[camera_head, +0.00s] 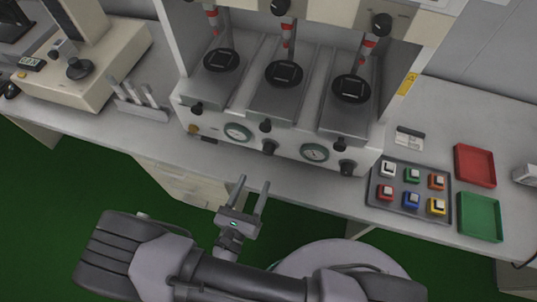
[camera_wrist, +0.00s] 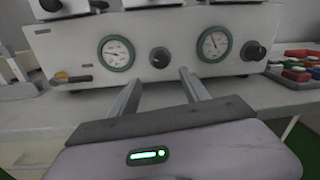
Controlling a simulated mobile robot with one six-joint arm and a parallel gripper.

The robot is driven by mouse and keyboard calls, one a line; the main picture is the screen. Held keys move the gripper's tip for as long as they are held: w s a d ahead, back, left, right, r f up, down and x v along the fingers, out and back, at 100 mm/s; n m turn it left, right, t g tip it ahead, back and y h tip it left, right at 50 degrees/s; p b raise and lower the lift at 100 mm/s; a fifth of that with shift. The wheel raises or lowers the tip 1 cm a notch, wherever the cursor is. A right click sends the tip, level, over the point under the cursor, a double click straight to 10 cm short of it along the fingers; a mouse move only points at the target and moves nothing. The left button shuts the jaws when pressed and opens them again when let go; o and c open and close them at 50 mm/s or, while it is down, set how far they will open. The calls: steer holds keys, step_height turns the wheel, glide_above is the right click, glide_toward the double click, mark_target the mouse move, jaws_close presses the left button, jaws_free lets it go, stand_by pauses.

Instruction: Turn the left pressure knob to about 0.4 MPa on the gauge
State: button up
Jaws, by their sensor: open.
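The left pressure knob (camera_head: 269,148) is a black round knob on the machine's white front panel. In the wrist view this left knob (camera_wrist: 159,57) sits between two gauges, just beyond my fingertips. The left gauge (camera_head: 238,132) is a round dial with a dark green rim; it also shows in the wrist view (camera_wrist: 117,53), too small to read. The right gauge (camera_wrist: 214,44) and right knob (camera_wrist: 254,51) are farther right. My gripper (camera_head: 253,182) is open and empty in front of the panel, apart from the knob. Its two fingers (camera_wrist: 160,76) point toward the panel.
Three sample stations with black discs (camera_head: 283,73) stand above the panel, with smaller black knobs along their front edge. A tray of coloured blocks (camera_head: 399,205), a red tray (camera_head: 475,166) and a green tray (camera_head: 480,217) lie right.

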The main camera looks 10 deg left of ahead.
mark_target(266, 153)
steer(key=w, duration=0.3)
steer(key=w+d+b, duration=0.1)
steer(key=w, duration=0.2)
steer(key=w+b, duration=0.1)
steer(key=w, duration=0.3)
steer(key=shift+d, duration=0.25)
jaws_close()
steer(key=shift+m, duration=0.4)
steer(key=m, duration=0.3)
steer(key=shift+m, duration=2.6)
steer(key=shift+a+r+g, duration=0.1)
steer(key=shift+g, duration=0.2)
